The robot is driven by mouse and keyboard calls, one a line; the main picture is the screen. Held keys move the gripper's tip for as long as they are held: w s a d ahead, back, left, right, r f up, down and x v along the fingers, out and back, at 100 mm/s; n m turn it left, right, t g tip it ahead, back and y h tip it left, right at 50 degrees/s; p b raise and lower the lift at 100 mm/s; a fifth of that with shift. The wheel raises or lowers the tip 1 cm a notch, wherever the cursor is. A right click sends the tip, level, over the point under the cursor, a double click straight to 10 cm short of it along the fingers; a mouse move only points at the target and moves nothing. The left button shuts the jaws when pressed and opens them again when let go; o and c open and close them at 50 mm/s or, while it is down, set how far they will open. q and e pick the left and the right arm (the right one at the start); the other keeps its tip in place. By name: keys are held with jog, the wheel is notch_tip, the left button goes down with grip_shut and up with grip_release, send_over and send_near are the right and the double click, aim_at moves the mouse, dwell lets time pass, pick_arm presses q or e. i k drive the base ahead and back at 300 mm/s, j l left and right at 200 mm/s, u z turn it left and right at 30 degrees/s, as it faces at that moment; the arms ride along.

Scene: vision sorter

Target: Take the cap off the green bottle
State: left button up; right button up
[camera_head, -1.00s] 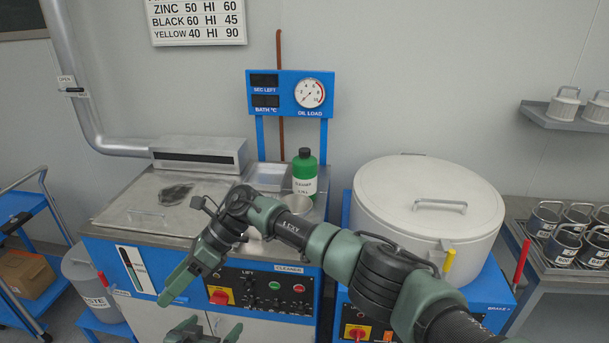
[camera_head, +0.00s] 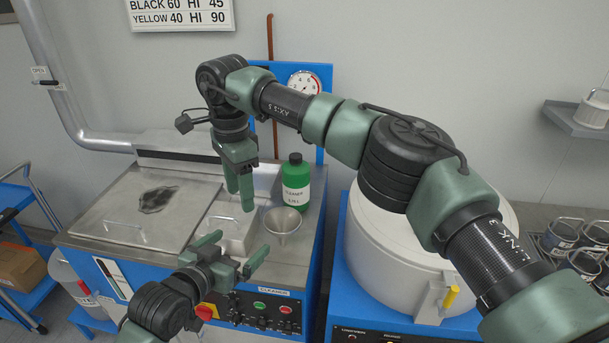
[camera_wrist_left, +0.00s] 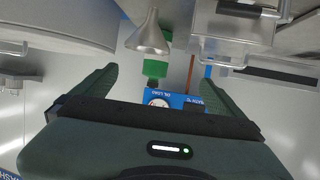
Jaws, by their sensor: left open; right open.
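The green bottle (camera_head: 296,190) has a black cap (camera_head: 295,158) on top and a white label. It stands upright on the bench, behind the metal funnel (camera_head: 282,224). My right gripper (camera_head: 240,198) is open and empty, pointing down to the left of the bottle and apart from it. My left gripper (camera_head: 242,245) is open and empty, lower and nearer, in front and to the left of the funnel. In the left wrist view, which looks upside down, the green bottle (camera_wrist_left: 155,68) is partly hidden by the funnel (camera_wrist_left: 148,40).
A metal box (camera_head: 230,235) with a handle stands behind my left gripper. A large white drum (camera_head: 365,260) stands to the right of the bottle. A flat steel lid (camera_head: 135,205) lies to the left. My right arm crosses above the drum.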

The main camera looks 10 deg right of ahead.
aim_at(295, 177)
jog(key=i+l, duration=0.8)
